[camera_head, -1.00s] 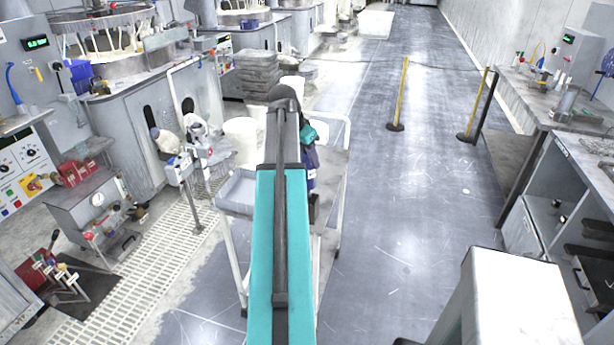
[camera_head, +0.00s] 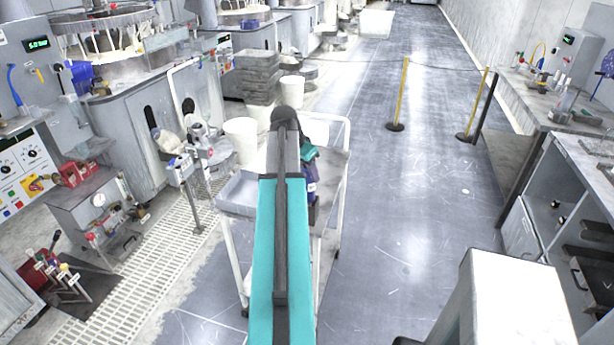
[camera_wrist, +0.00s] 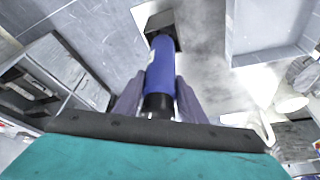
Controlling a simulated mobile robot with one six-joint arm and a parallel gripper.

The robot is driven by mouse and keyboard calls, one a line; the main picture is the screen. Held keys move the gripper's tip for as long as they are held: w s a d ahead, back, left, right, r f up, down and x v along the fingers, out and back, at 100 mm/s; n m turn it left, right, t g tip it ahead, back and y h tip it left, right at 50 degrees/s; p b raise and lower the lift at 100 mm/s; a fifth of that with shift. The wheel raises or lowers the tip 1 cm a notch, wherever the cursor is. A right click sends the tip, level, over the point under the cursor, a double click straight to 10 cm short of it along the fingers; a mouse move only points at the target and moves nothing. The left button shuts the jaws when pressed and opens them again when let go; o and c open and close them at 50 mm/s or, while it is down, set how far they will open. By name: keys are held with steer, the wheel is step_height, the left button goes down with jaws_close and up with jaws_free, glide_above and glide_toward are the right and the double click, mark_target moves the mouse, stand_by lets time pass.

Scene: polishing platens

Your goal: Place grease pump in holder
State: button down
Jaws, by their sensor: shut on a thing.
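The grease pump is a blue cylinder (camera_wrist: 160,68) with a black end at my fingers, and it is held between the dark fingers of my gripper (camera_wrist: 160,92) in the wrist view. Its far end overlaps a dark square opening in a pale holder (camera_wrist: 149,15) at the top of that view. I cannot tell whether the end is inside the opening or above it. In the head view the blue pump (camera_head: 311,188) shows just right of my arm, over the cart, and my arm hides most of the gripper and the holder.
A grey cart (camera_head: 337,165) with white rails stands under my arm. A grey tray (camera_head: 240,190) sits at its left end, and it also shows in the wrist view (camera_wrist: 245,58). White buckets (camera_head: 241,132) stand behind it.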

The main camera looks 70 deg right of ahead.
steer(key=shift+f, duration=1.35)
steer(key=c, duration=1.1)
jaws_free()
steer(key=shift+r, duration=0.1)
steer(key=shift+r, duration=0.65)
steer(key=shift+b+v, duration=1.35)
steer(key=shift+v, duration=4.55)
steer(key=shift+w+f, duration=0.1)
